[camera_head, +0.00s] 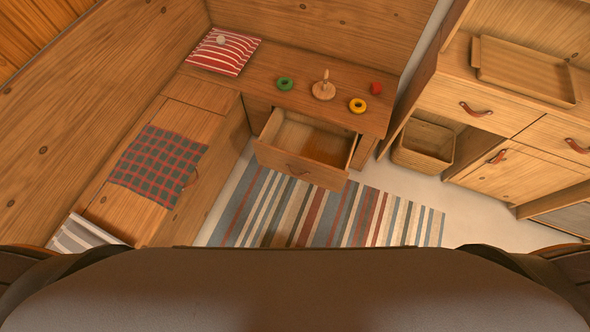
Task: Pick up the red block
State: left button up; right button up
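A small red block (376,88) sits on the wooden desk top (300,101) near its right end. It is beside a yellow ring (357,105) and a wooden peg on a round base (324,88), apart from both. A green ring (285,84) lies further left on the same top. Neither of my grippers shows in the head view, so whether they are open or shut is hidden.
A drawer (303,165) under the desk stands open and looks empty. A cabinet (490,100) with a basket (423,146) stands right. A striped rug (330,215) covers clear floor in front.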

aim_at(376, 87)
jog(key=i+l+u, duration=0.25)
jog(key=l, duration=0.25)
jog(key=i+l+u, duration=0.2)
jog(key=l, duration=0.3)
jog(key=l+u, duration=0.25)
jog(key=l, duration=0.25)
jog(key=i+l+u, duration=0.1)
jog(key=l+u, duration=0.15)
jog(key=l, duration=0.35)
